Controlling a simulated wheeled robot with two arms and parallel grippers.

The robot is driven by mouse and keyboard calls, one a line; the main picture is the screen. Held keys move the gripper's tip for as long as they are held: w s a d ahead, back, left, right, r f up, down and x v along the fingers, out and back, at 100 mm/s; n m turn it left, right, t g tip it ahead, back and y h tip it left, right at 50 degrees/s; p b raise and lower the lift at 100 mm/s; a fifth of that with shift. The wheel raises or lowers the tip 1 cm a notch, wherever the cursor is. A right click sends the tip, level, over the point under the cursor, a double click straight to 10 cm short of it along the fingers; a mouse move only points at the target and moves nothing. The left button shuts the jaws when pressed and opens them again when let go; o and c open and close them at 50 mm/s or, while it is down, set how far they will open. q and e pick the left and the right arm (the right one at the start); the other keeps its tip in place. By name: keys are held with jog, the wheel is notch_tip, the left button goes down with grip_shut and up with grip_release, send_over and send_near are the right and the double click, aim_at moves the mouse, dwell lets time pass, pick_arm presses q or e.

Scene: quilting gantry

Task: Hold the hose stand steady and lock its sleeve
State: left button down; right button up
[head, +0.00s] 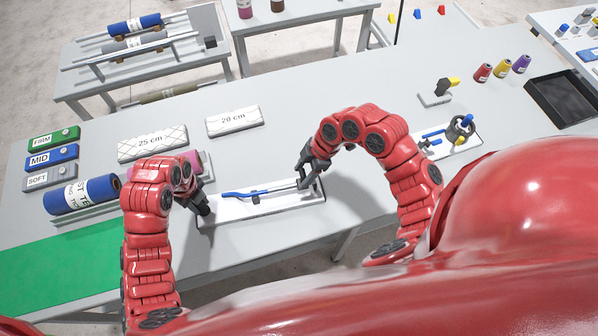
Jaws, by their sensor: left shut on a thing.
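The hose stand (240,211) is a long white base on the grey table in the middle, with a blue lever or hose (240,194) and a thin grey rod along it. My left gripper (203,208) is low at the stand's left end and shut on a dark part there, which its fingers mostly hide. My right gripper (307,172) is at the stand's right end, beside or around a dark upright part. Its fingers blend with that part, so I cannot tell whether they grip it. The sleeve cannot be made out clearly.
White cards marked 25 cm (153,143) and 20 cm (234,121) lie behind the stand. A blue roll (83,195) and FIRM, MID and SOFT blocks are at left. A white plate with a grey ring (459,128), colored spools and a black tray (562,99) are at right.

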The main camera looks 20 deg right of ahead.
grip_shut()
dwell(1.1)
